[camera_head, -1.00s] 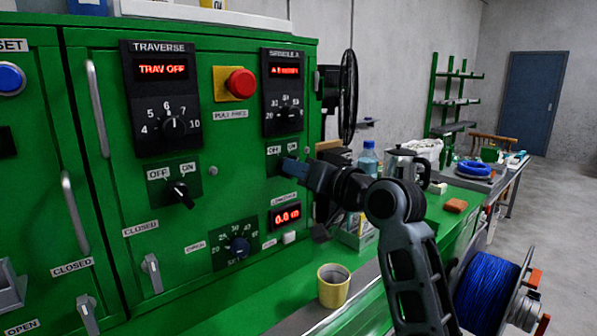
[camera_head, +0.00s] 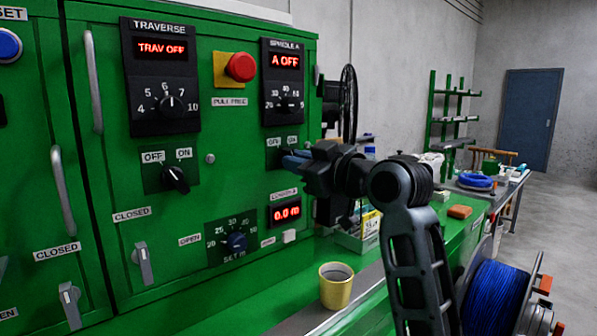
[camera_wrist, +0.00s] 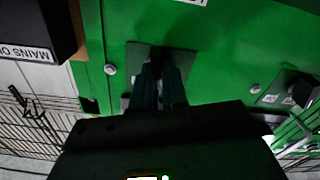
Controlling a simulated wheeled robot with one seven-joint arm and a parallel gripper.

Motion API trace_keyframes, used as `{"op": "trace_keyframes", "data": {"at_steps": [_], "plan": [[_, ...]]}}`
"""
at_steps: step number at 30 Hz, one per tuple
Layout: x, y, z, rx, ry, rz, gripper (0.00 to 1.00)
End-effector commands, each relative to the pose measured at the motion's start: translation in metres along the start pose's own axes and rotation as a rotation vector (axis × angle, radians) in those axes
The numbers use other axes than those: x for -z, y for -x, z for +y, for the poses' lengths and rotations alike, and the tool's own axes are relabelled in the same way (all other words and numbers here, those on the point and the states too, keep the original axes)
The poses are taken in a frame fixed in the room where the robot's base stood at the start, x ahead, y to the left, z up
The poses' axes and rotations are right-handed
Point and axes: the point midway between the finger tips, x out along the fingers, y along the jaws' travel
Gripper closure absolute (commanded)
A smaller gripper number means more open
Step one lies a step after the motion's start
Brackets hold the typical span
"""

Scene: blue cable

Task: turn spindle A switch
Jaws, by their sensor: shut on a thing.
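The spindle A panel (camera_head: 285,87) is at the upper right of the green cabinet, and its red display reads "A OFF". Below it is the spindle A switch plate (camera_head: 273,155) with OFF and ON labels. My gripper (camera_head: 289,160) reaches in from the right with its fingertips at this plate. The fingers are shut on the switch knob, which they hide. In the wrist view the two dark fingers (camera_wrist: 162,82) point at the plate (camera_wrist: 138,55) on the green panel and are close together. The knob's angle cannot be made out.
Left are the traverse panel (camera_head: 161,80), its switch (camera_head: 174,178) and a red stop button (camera_head: 240,67). A yellow cup (camera_head: 336,286) stands on the green bench below my arm. A blue cable reel (camera_head: 495,298) is at lower right.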

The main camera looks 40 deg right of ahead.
Motion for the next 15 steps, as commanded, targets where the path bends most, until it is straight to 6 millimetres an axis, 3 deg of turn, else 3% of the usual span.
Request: {"op": "trace_keyframes", "data": {"at_steps": [15], "plan": [[-0.0001,0.0002,0.0,0.0,0.188,0.0,1.0]]}}
